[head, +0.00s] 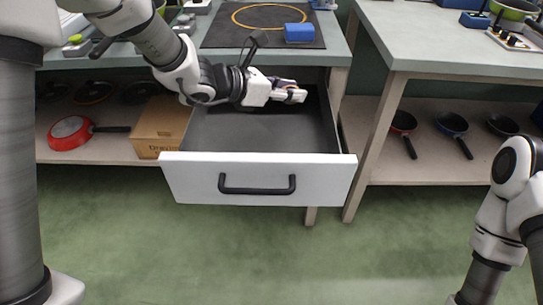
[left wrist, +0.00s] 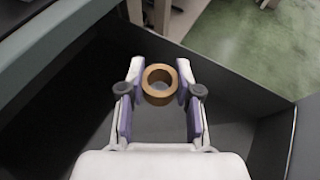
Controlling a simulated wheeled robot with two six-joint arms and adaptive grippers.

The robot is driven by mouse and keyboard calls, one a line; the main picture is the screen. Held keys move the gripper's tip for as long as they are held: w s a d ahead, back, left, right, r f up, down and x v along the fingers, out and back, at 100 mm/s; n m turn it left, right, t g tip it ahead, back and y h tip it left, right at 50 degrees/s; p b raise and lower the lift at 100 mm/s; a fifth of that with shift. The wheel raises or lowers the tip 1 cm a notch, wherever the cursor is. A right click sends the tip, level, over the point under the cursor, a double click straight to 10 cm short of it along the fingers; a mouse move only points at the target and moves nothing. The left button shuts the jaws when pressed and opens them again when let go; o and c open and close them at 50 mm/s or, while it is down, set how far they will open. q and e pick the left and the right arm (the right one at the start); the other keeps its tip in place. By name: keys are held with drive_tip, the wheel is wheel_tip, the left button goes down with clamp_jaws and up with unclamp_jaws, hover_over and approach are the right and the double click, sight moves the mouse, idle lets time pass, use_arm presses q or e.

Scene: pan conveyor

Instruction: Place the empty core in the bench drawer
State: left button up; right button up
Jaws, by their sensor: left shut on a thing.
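The empty core is a short brown cardboard ring (left wrist: 160,98), seen in the left wrist view between my left fingertips. My left gripper (left wrist: 160,84) is shut on it, with a purple-padded finger on each side. In the head view my left gripper (head: 291,91) is over the back part of the open bench drawer (head: 258,178), and the core is too small to make out there. The drawer has a white front, a black handle and a dark grey inside. Its visible floor is bare. Only part of my right arm shows at the right edge; its gripper is out of view.
The bench top (head: 340,55) overhangs the drawer's back, with a black mat (head: 225,38) and a blue block (head: 299,33) on it. A cardboard box (head: 160,130) and a red pan (head: 70,133) sit on the shelf at left. A second bench (head: 440,45) stands at right. The green floor is clear.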

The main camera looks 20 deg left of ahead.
sight(287, 135)
use_arm(q)
wheel_tip(287, 135, down, 9)
drive_tip(key=b, duration=0.3)
drive_tip(key=shift+s+f, duration=0.1)
drive_tip(key=shift+f, duration=0.35)
drive_tip(key=shift+f, duration=0.15)
drive_tip(key=o, duration=0.7)
